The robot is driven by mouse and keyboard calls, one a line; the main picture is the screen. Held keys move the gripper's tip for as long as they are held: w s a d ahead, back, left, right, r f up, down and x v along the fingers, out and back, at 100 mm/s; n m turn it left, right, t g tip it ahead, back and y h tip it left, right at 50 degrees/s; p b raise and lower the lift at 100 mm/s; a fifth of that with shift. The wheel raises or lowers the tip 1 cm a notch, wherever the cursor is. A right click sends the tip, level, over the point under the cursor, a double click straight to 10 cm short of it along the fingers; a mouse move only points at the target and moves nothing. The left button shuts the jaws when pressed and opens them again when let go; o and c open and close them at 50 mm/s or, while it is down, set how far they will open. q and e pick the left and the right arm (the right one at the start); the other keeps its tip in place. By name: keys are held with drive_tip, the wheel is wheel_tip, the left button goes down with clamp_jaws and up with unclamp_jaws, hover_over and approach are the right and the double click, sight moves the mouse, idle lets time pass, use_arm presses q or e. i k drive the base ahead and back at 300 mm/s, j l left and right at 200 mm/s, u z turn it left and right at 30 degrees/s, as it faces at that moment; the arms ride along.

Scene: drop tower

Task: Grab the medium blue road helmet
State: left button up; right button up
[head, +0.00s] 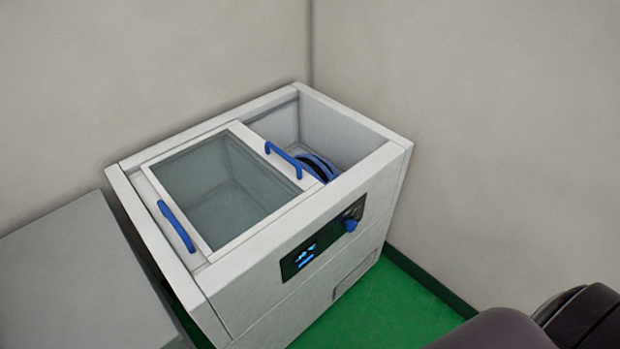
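A blue and dark rounded object (322,165), perhaps the helmet, lies inside the open right-hand compartment of a white chest (330,204). Only part of it shows. The lid's right edge and the chest's front wall hide the rest, so I cannot tell its type or size. The sliding glass lid (222,185) covers the left part of the chest. Neither of my grippers is in view. A dark rounded part of my own arm shows at the bottom right corner.
The lid has a blue handle (283,160) by the opening; another blue handle (177,226) is at the left. A dark control panel (322,238) is on the front. A grey surface (75,280) stands left. Walls close in behind and right. Green floor (400,300) is clear in front.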

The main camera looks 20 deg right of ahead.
sight(322, 169)
drive_tip(key=i+l+u, duration=0.15)
drive_tip(key=l, duration=0.6)
drive_tip(key=l+u, duration=0.2)
drive_tip(key=l, duration=0.5)
